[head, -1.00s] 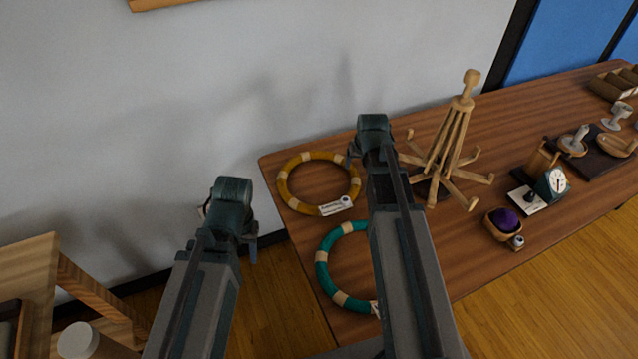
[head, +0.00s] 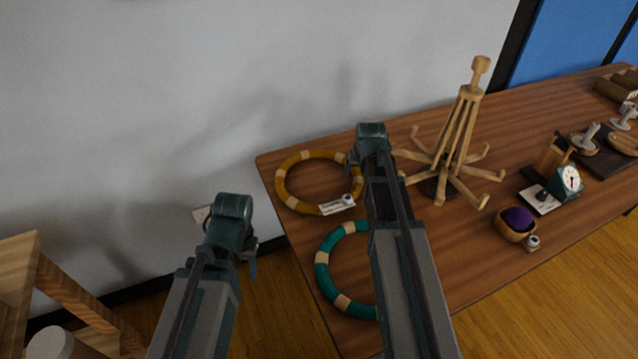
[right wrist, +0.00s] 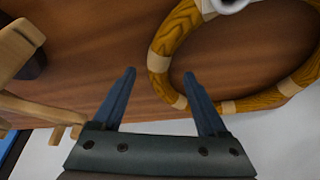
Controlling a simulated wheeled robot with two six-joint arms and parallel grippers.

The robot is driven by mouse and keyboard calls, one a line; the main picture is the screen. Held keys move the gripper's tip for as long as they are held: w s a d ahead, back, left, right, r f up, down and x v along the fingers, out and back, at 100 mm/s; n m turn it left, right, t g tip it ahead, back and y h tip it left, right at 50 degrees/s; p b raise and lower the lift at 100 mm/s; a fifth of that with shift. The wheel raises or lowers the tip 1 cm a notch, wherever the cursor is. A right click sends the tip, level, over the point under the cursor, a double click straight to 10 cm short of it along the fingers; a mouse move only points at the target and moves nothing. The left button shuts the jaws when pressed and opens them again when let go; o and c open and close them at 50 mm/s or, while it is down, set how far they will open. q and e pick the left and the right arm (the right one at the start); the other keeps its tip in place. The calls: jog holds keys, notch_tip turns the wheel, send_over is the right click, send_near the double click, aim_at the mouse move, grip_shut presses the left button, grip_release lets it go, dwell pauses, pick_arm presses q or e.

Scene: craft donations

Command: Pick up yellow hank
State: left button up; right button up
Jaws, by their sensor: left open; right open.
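The yellow hank (head: 284,190), a mustard ring with pale bands and a paper label, lies flat on the table's left end in the head view. It also shows in the right wrist view (right wrist: 169,45) at the upper right. My right gripper (head: 356,160) is at the ring's right edge in the head view; its fingers are mostly hidden there. In the right wrist view the right gripper (right wrist: 158,75) is open and empty, with one fingertip close to the ring's banded edge. Whether they touch is unclear. My left gripper (head: 245,258) is open, off the table's left end.
A teal ring (head: 322,270) lies in front of the yellow one, partly behind my right arm. A wooden stand with arms (head: 455,140) rises right of my right gripper. A pincushion bowl (head: 512,230) and a small scale (head: 566,182) stand farther right. A wall is behind the table.

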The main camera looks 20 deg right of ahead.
aim_at(358, 178)
jog(key=b+x, duration=0.3)
jog(key=x, duration=0.1)
jog(key=shift+s, duration=0.15)
grip_shut()
